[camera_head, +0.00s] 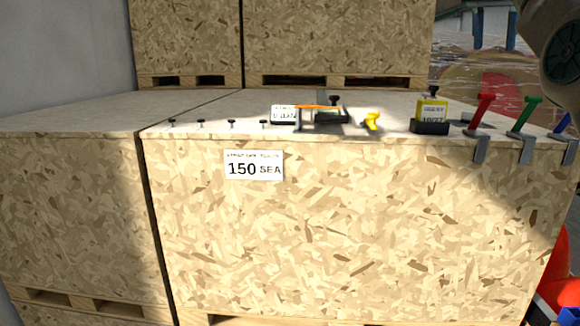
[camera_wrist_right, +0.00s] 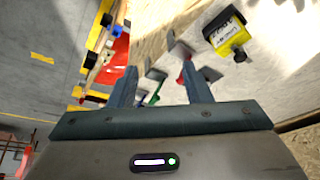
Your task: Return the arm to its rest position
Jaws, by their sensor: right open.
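My right arm (camera_head: 556,40) shows at the upper right edge of the head view, dark and partly cut off, above the right end of the crate top. In the right wrist view my right gripper (camera_wrist_right: 160,86) has its two fingers spread with nothing held between them. Beyond the fingers lie the crate top's edge, the coloured clamps and a yellow box. My left gripper is in neither view.
A large wooden crate (camera_head: 330,230) stands ahead. On its top are a yellow box (camera_head: 432,108), a yellow tool (camera_head: 371,121), an orange-and-black tool (camera_head: 320,112), small black knobs and red (camera_head: 482,108), green (camera_head: 525,114) and blue clamps at the right edge. More crates stand behind.

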